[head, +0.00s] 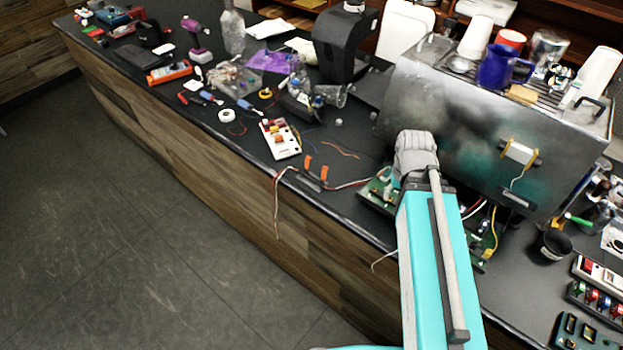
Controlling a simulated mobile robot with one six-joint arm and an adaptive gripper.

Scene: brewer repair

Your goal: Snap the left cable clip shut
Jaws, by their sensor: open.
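Two small orange cable clips stand near the counter's front edge. The left cable clip (308,162) is upright and looks raised; the right cable clip (324,173) is beside it. They sit on a small dark base (312,181). A red and white cable (349,185) runs from the clips to a green circuit board (373,194), and its other end hangs over the counter edge. Whether the cable lies inside the left clip is too small to tell. My teal arm reaches up to the right of the clips. My gripper is hidden behind its grey wrist.
A large metal brewer (450,125) stands right of the clips, with cups and a blue jug (502,67) on top. A white multimeter-like device (280,139) lies behind the clips. Tools and a tape roll (227,115) lie further left.

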